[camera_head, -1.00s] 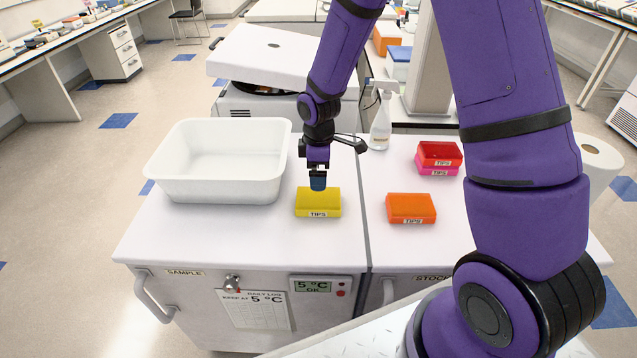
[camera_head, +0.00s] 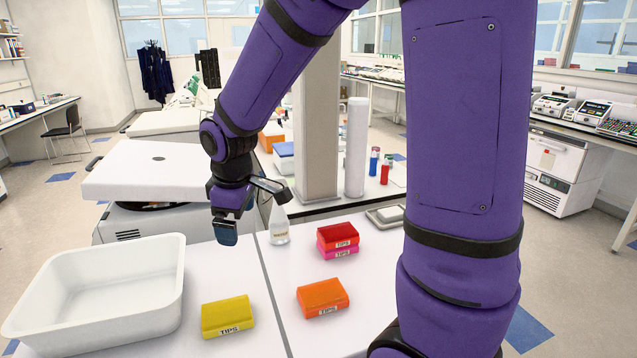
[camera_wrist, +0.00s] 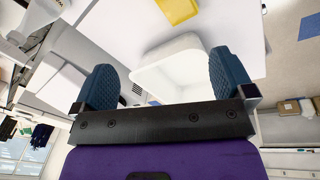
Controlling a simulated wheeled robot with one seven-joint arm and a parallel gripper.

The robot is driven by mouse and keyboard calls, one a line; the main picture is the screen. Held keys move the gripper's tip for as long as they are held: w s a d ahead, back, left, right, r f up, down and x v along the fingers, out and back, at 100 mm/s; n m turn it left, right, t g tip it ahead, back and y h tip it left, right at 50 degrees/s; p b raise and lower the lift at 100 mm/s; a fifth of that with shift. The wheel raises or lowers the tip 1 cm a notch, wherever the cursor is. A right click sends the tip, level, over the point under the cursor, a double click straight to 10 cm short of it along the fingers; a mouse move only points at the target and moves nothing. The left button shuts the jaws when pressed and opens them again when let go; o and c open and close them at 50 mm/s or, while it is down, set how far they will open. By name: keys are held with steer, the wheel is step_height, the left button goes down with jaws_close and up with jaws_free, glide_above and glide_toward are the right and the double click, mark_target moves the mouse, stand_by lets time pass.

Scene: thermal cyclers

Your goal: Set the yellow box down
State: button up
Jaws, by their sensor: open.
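The yellow tip box (camera_head: 228,316) sits flat on the white top of the left cabinet, just right of the white tub (camera_head: 108,296). It also shows at the top edge of the wrist view (camera_wrist: 178,10). My gripper (camera_head: 225,238) is raised above and behind the box, clear of it. In the wrist view the two blue fingers of my gripper (camera_wrist: 157,86) stand wide apart with nothing between them; the white tub (camera_wrist: 170,62) shows beyond them.
An orange tip box (camera_head: 323,298) stands on the right cabinet top. Behind it a red box (camera_head: 338,235) is stacked on a pink one (camera_head: 340,252). A spray bottle (camera_head: 279,222) stands near my gripper. A white centrifuge-like machine (camera_head: 155,180) is behind the tub.

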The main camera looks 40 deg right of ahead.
steer(key=s+d+r+m+t, duration=0.1)
steer(key=s+r+m, duration=0.3)
steer(key=s, duration=0.6)
steer(key=s+d+r+m+t, duration=0.2)
steer(key=s+r+m, duration=0.2)
steer(key=s+r, duration=0.5)
steer(key=shift+s+d+r, duration=0.15)
steer(key=shift+s+r, duration=0.15)
steer(key=shift+s, duration=0.6)
